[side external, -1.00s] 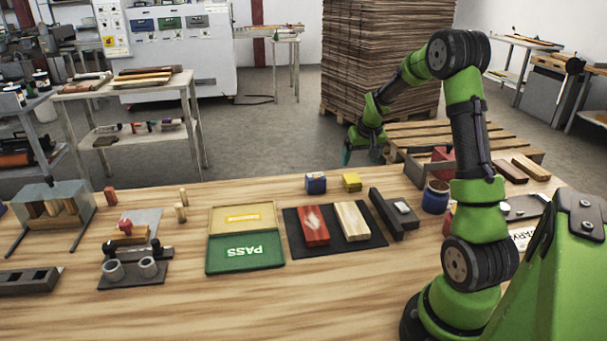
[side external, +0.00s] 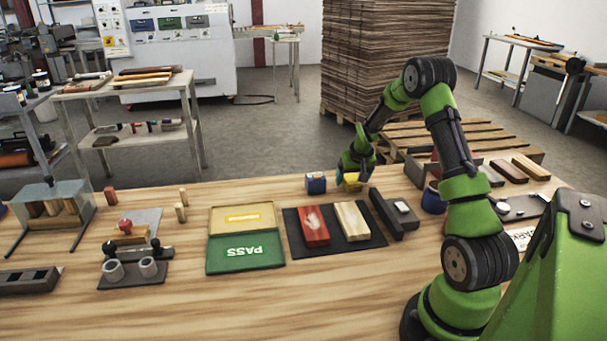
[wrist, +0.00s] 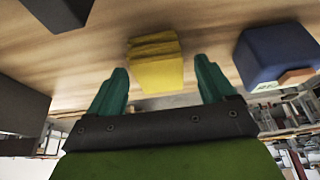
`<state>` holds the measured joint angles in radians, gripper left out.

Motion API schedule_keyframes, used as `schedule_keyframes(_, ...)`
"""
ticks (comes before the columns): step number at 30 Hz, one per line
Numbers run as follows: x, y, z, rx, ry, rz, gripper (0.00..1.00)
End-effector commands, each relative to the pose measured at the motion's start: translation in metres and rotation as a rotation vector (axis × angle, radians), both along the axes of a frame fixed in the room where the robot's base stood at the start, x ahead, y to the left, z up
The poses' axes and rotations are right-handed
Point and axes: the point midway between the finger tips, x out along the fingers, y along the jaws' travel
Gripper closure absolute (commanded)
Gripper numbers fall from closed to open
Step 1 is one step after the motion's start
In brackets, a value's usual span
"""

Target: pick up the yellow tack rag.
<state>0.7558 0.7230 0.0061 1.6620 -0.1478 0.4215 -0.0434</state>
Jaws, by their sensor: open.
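The yellow tack rag (side external: 351,181) is a small folded yellow block near the back edge of the table. It also shows in the wrist view (wrist: 155,64), lying between the lines of my two teal fingers. My gripper (side external: 351,177) is open and close to the rag, and its fingers partly cover it in the side view. In the wrist view the fingers of my gripper (wrist: 160,78) stand on either side of the rag's near end, with a gap on each side. I see no contact.
A blue block-like item (side external: 316,183) sits just left of the rag, also in the wrist view (wrist: 277,52). A dark mat (side external: 331,247) bears a red block (side external: 313,226) and a pale wood block (side external: 352,221). A dark angled fixture (side external: 387,214) stands to the right.

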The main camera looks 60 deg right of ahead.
Motion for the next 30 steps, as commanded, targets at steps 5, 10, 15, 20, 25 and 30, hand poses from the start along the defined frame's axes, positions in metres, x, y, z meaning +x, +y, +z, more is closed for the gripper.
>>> schedule_keyframes(5,0.0,0.0,0.0,0.0,0.0,0.0,0.37)
schedule_keyframes(10,0.0,0.0,0.0,0.0,0.0,0.0,0.63)
schedule_keyframes(15,0.0,0.0,0.001,0.0,0.0,0.0,0.73)
schedule_keyframes(20,0.0,0.0,0.002,-0.001,-0.001,0.0,0.73)
schedule_keyframes(25,0.001,0.0,0.023,-0.004,-0.004,0.0,0.73)
schedule_keyframes(30,0.001,0.0,0.059,-0.005,-0.005,0.001,0.73)
